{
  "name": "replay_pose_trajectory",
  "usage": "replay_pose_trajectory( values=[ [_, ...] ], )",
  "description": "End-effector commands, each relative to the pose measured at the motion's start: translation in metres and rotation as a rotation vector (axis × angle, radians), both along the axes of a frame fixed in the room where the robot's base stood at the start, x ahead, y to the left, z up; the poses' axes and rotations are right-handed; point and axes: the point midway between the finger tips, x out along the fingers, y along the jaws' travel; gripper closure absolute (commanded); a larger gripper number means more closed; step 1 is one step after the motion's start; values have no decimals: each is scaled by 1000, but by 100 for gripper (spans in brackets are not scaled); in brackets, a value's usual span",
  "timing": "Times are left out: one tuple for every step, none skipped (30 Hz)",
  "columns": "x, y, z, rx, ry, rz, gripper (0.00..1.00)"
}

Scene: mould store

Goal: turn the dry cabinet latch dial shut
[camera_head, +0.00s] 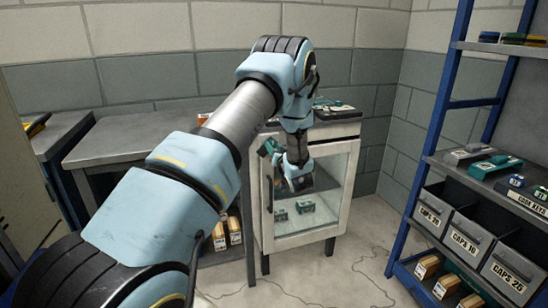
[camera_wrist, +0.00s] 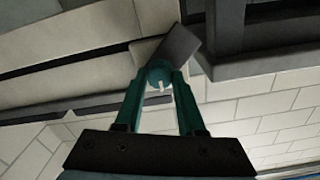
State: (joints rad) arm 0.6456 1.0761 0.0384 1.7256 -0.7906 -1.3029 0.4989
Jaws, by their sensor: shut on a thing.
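The dry cabinet (camera_head: 343,185) is white with a glass door (camera_head: 320,205), standing against the back wall. The door looks closed, or nearly so. In the wrist view, the latch dial (camera_wrist: 159,71) is a small round teal piece with a pale mark. My gripper (camera_wrist: 160,84) has its two teal fingers shut on it, one on each side. A flat dark grey bar (camera_wrist: 181,44) slants up to the right just beyond the dial. In the head view, my arm reaches to the cabinet's upper front and the dial cannot be made out.
A grey workbench (camera_head: 110,148) is left of the cabinet. A blue-framed shelf rack (camera_head: 443,95) with labelled bins (camera_head: 470,237) stands at the right. Teal boxes (camera_head: 305,206) sit inside the cabinet. Open floor with thin cables lies in front.

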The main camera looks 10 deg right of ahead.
Motion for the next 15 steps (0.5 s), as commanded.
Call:
replay_pose_trajectory(
  values=[
    [0,-1,-6,-45,-7,0,100],
    [0,0,-6,-74,-11,0,100],
    [0,0,-6,-112,-16,-1,100],
    [0,0,-6,-140,-19,0,100],
    [0,0,-6,-168,-23,0,100],
    [0,0,-6,-206,-28,0,100],
    [0,0,-6,-234,-31,0,100],
    [0,0,-6,-263,-35,-1,100],
    [0,0,-6,-300,-39,-1,100],
    [0,-1,-6,-329,-43,-1,100],
    [0,0,-6,-357,-46,-1,100],
    [0,0,-6,-394,-52,-1,100],
    [0,0,-6,-420,-55,-1,100],
    [0,0,-6,-446,-58,-1,100],
    [0,0,-6,-481,-63,0,100]
  ],
)
